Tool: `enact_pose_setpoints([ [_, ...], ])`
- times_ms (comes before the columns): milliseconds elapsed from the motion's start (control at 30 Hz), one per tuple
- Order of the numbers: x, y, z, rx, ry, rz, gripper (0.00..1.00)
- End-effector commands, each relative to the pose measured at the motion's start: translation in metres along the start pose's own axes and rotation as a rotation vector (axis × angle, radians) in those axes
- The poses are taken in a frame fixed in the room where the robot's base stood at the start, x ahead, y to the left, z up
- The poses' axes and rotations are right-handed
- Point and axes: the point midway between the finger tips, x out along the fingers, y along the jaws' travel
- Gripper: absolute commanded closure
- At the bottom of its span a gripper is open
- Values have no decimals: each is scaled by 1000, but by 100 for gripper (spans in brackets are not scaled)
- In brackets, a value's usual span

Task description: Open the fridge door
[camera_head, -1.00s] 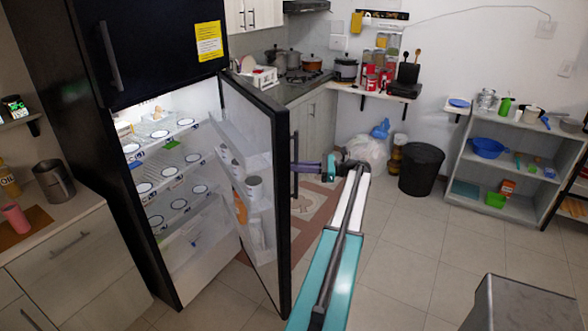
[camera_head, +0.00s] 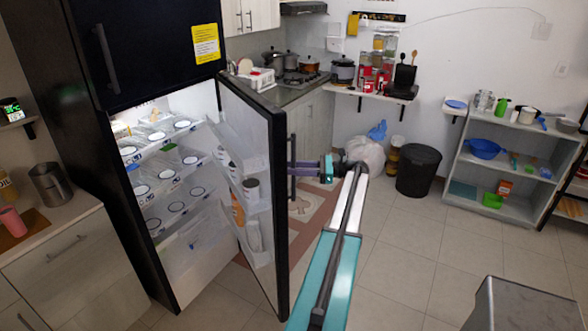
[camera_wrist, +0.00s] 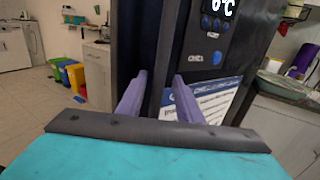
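The fridge (camera_head: 130,215) is tall and black. Its lower door (camera_head: 281,215) stands wide open, swung out to the right, and the lit shelves inside show. A dark vertical handle (camera_head: 293,168) is on the door's outer face near its free edge. My gripper (camera_head: 300,168) is at this handle, with its purple fingers reaching it from the right. In the wrist view my gripper's two fingers (camera_wrist: 160,78) stand apart with a dark upright surface between them. I cannot tell whether they press on the handle. A temperature display (camera_wrist: 216,10) is on the fridge front.
A counter with drawers (camera_head: 60,250) stands at the fridge's left. A black bin (camera_head: 417,172) and a white bag (camera_head: 366,155) are by the back wall. A grey shelf unit (camera_head: 520,165) is at the right. The tiled floor (camera_head: 420,240) between is clear.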

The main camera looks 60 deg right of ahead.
Motion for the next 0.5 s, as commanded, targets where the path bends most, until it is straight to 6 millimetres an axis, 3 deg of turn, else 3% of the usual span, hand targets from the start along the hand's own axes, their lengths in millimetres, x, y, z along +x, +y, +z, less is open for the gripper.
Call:
enact_pose_setpoints([
  [267,-14,-1,-1,-1,0,-2,67],
  [500,-48,-1,-3,0,0,-2,67],
])
